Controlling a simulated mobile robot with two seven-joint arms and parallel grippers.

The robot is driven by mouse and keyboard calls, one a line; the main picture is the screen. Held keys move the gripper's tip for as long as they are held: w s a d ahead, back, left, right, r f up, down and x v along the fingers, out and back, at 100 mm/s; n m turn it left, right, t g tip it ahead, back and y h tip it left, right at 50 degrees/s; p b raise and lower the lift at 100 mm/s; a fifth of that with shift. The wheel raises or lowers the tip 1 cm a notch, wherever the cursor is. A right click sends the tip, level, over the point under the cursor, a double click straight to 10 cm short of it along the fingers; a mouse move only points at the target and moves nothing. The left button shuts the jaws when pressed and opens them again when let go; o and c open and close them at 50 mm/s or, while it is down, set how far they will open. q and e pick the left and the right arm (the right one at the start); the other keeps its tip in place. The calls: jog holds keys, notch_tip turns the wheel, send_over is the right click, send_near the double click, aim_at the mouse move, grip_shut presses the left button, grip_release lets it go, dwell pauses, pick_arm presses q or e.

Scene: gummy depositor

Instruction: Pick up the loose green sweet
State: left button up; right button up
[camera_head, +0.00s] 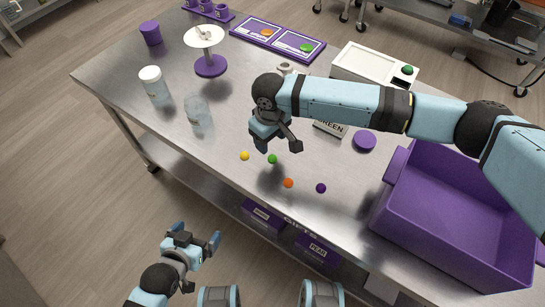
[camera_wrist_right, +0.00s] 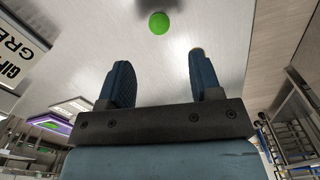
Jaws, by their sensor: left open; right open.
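The loose green sweet (camera_head: 272,159) lies on the steel table near its front edge, in a loose row with a yellow sweet (camera_head: 244,155), an orange sweet (camera_head: 288,183) and a purple sweet (camera_head: 321,188). My right gripper (camera_head: 280,148) is open and empty above the table, just behind the green sweet in the head view. In the right wrist view the green sweet (camera_wrist_right: 159,22) sits beyond the two open fingers (camera_wrist_right: 160,85), apart from them. My left gripper (camera_head: 196,240) is open and empty, low in front of the table.
A purple bin (camera_head: 455,215) stands at the right. A clear cup (camera_head: 198,112), a white-lidded jar (camera_head: 154,85) and a stand (camera_head: 208,62) are at the left.

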aim_at(272, 156)
jog(key=f, duration=0.6)
jog(key=shift+s+d+f, duration=0.2)
jog(key=shift+s+f, duration=0.05)
jog(key=c, duration=1)
